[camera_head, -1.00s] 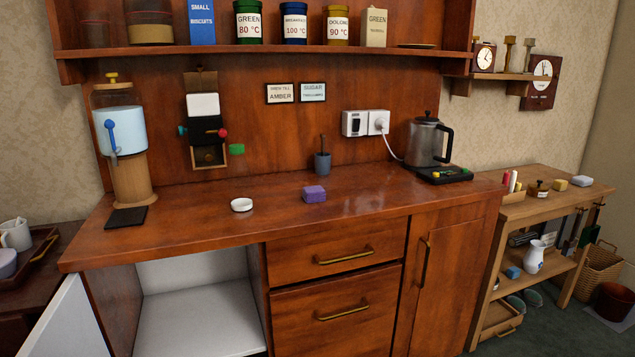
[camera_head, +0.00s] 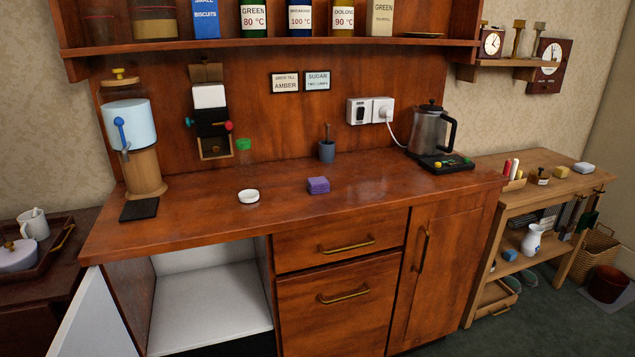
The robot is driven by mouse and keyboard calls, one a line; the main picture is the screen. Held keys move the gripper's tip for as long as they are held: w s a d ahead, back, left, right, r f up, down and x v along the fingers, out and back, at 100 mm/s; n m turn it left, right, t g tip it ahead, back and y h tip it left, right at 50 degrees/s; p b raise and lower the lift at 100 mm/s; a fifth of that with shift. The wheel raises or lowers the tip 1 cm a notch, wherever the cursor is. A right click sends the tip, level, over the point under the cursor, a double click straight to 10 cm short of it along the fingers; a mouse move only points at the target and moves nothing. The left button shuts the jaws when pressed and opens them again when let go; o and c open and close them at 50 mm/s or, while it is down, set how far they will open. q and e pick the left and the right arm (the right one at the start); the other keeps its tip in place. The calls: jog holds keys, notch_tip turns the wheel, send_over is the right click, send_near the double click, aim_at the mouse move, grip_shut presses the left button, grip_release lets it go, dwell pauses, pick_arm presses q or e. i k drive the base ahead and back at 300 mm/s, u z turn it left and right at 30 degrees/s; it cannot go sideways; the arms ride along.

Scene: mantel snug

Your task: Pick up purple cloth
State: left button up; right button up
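The purple cloth (camera_head: 318,185) is a small folded block lying on the wooden counter (camera_head: 385,202), near the middle and a little back from the front edge. Nothing touches it, and its top and front are in plain view. Neither of my grippers shows in the head view.
A small white dish (camera_head: 249,196) lies left of the cloth. A grey-blue pot (camera_head: 327,151) stands behind it. A kettle (camera_head: 429,134) stands at the right, a water dispenser (camera_head: 134,130) at the left. Below, a cabinet door (camera_head: 98,318) hangs open. Counter around the cloth is clear.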

aim_at(316, 185)
jog(key=k, duration=0.5)
jog(key=z, duration=0.45)
jog(key=i, duration=0.65)
jog(key=u, duration=0.75)
jog(key=i, duration=0.8)
jog(key=u, duration=0.8)
